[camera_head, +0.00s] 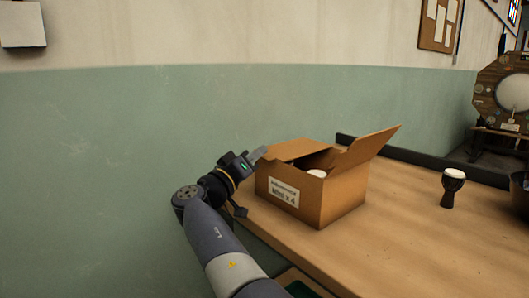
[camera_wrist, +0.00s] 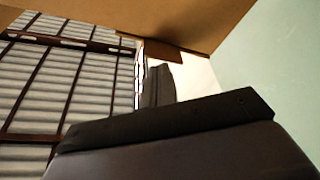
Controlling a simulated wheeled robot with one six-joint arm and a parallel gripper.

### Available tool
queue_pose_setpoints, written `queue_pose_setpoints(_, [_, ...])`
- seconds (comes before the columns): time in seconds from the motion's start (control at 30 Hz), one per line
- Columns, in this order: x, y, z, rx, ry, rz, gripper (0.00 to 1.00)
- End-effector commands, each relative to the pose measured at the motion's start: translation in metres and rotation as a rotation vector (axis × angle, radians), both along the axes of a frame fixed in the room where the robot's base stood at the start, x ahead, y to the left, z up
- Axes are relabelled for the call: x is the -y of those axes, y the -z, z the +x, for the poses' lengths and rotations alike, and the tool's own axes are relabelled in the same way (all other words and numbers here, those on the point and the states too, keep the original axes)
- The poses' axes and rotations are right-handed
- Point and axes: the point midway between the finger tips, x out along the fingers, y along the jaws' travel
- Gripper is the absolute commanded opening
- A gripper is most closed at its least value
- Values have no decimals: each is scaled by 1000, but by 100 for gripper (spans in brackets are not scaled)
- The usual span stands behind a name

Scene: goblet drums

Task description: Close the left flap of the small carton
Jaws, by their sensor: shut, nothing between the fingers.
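The small carton (camera_head: 318,203) stands on the wooden table near its left edge, with a label reading "Mini x 4" on its front. Its right flap (camera_head: 371,148) stands open, slanting up and outward to the right. A flap on the left and back side (camera_head: 292,149) lies close to level over part of the opening. A white drum top (camera_head: 317,173) shows inside. My gripper (camera_head: 260,154) is shut and empty at the carton's upper left edge; I cannot tell if it touches. In the wrist view, brown cardboard (camera_wrist: 190,20) fills the top, above the dark fingers (camera_wrist: 160,82).
A small black goblet drum with a white top (camera_head: 452,187) stands on the table (camera_head: 420,240) to the right. A dark raised edge (camera_head: 420,160) runs along the table's back. The green wall (camera_head: 90,170) lies close behind my arm. The table right of the carton is mostly clear.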

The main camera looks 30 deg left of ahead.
Motion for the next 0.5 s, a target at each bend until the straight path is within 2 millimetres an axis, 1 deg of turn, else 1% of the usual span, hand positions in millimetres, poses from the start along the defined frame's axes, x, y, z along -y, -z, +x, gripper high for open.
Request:
queue_pose_setpoints(0.1, [-4, 5, 0, -1, 0, -2, 0])
queue_pose_setpoints(0.5, [-6, 10, 1, -3, 1, -3, 0])
